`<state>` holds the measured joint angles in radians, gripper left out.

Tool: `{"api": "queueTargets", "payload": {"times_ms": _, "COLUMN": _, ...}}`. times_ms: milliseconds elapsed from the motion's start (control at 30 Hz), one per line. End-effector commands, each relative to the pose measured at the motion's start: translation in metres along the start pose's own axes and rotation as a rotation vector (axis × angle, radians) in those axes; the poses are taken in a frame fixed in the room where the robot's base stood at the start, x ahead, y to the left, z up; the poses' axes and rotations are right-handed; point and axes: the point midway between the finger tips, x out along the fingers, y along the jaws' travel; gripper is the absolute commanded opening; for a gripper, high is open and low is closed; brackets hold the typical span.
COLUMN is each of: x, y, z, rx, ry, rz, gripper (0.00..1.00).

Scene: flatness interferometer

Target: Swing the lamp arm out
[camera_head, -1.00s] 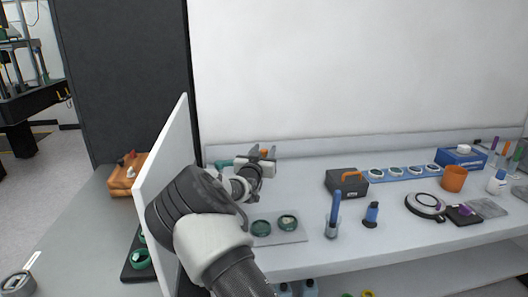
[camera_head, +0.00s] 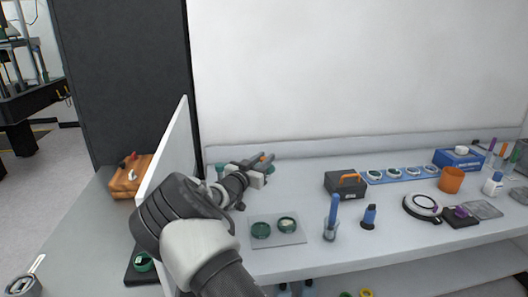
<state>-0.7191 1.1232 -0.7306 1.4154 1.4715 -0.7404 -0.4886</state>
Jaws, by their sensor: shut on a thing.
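My gripper (camera_head: 264,163) is at the back left of the white bench and points to the right and away. Its jaws are shut on a small part with an orange tip (camera_head: 264,157), which I take to be the end of the lamp arm. A bit of green shows just beyond the fingers. My wrist and forearm hide most of the lamp arm and its mount, so its pivot and exact angle cannot be told.
A white upright panel (camera_head: 172,150) stands close to my arm's left. A grey plate (camera_head: 291,238) with two green-rimmed discs lies in front of the gripper. A black box with an orange handle (camera_head: 345,184) and a blue strip of discs (camera_head: 400,174) stand to the right.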

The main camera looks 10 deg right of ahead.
Motion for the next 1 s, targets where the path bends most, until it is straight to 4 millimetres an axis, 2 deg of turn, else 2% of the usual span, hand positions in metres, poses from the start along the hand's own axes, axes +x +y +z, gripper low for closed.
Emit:
{"api": "queueTargets", "payload": {"times_ms": 200, "x": -0.021, "y": 0.006, "z": -0.001, "rx": 0.003, "ry": -0.001, "rz": 0.138, "gripper": 0.0}}
{"api": "queueTargets", "payload": {"times_ms": 433, "x": -0.036, "y": 0.009, "z": 0.0, "rx": 0.002, "ry": 0.0, "rz": 0.235, "gripper": 0.0}}
{"api": "queueTargets", "payload": {"times_ms": 1000, "x": -0.042, "y": 0.011, "z": -0.001, "rx": 0.001, "ry": 0.003, "rz": 0.272, "gripper": 0.0}}
